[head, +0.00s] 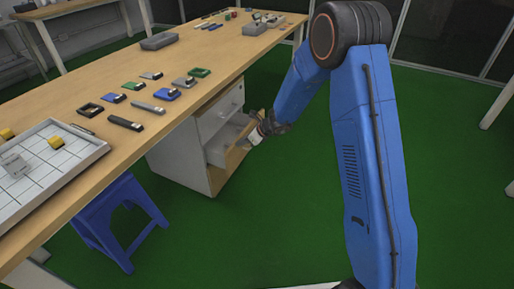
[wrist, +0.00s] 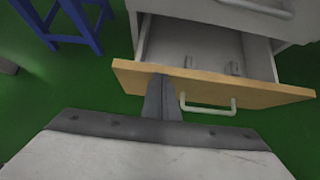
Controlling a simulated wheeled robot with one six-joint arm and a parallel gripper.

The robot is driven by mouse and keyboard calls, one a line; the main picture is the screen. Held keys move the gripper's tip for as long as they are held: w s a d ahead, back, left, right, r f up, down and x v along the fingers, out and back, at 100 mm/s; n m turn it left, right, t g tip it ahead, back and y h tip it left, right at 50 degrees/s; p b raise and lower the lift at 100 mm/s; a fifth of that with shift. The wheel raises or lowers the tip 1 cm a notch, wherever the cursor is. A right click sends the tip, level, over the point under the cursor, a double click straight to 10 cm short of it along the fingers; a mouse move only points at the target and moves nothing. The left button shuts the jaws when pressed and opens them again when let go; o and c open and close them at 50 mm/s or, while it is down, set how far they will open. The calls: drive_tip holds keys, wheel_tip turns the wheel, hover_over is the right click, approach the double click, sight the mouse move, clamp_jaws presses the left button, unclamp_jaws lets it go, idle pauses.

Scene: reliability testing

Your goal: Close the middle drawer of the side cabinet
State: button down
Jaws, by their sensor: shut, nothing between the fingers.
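The side cabinet (head: 185,160) is white with wooden trim and stands under the long table. Its middle drawer (head: 217,152) is pulled out, with the inside showing. In the wrist view the drawer's wooden front (wrist: 255,89) runs across the picture, with a pale bar handle (wrist: 208,109) on it. The drawer interior (wrist: 195,45) looks empty apart from small grey fittings. My gripper (wrist: 161,80) has its fingers together and empty, at the drawer front, left of the handle. The fingertips overlap the front's top edge; I cannot tell whether they touch. My gripper also shows in the head view (head: 257,136).
The upper drawer (wrist: 225,12) is shut above. A blue stool (head: 118,215) stands left of the cabinet. The wooden table (head: 130,75) overhead carries a gridded tray (head: 75,168) and several small parts. Green floor (head: 270,220) in front of the cabinet is clear.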

drive_tip(key=w+a, duration=0.4)
drive_tip(key=a, duration=0.3)
idle(0.4)
